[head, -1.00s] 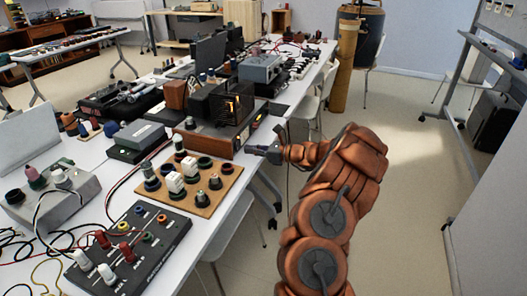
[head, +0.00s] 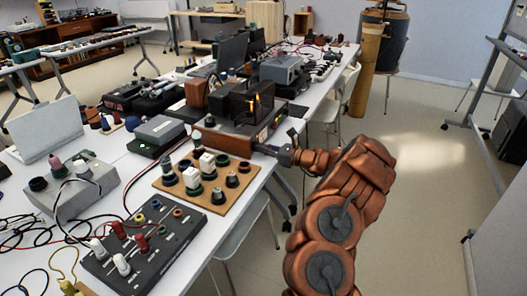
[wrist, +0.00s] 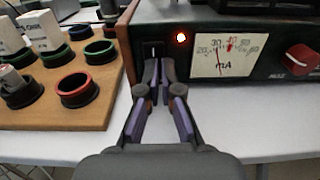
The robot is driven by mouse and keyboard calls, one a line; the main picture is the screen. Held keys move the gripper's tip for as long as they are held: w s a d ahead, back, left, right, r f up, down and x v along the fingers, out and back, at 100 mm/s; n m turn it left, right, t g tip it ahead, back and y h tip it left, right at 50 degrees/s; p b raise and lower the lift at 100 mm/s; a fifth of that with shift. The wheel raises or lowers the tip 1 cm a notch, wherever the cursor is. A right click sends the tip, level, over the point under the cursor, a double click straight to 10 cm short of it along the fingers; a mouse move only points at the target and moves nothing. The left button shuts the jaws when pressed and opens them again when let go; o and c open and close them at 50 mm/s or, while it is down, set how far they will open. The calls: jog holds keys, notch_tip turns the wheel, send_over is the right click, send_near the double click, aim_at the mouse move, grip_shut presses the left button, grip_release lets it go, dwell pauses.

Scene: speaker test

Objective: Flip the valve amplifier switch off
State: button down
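The valve amplifier (head: 228,141) stands near the table's right edge, with wooden side trim and glowing valves on top. In the wrist view its dark front panel (wrist: 205,88) has a small switch (wrist: 153,49) at the left end, a lit red lamp (wrist: 180,38), a meter (wrist: 228,54) and a red knob (wrist: 300,59). My gripper (wrist: 158,72) has its fingertips close together, just below and in front of the switch; they hide its lower surroundings. I cannot tell whether they touch it. In the head view my gripper (head: 268,150) is at the amplifier's front.
A wooden board (head: 222,204) with several knobs and coloured rings sits beside the amplifier. A black control box (head: 150,243) and a grey box (head: 68,190) stand nearer. Cables lie at the lower left. The floor right of the table (head: 425,150) is clear.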

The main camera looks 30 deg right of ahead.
jog(key=shift+w+a+f+t+y+b, duration=0.2)
jog(key=shift+a+f+t+y+b, duration=0.15)
jog(key=shift+t+b, duration=0.2)
jog(key=shift+r, duration=0.2)
jog(key=shift+s+d+f, duration=0.1)
jog(key=shift+s+d, duration=0.05)
jog(key=shift+s, duration=0.2)
jog(key=v, duration=1.3)
jog(key=shift+s+d+p, duration=0.2)
jog(key=shift+d+p, duration=0.25)
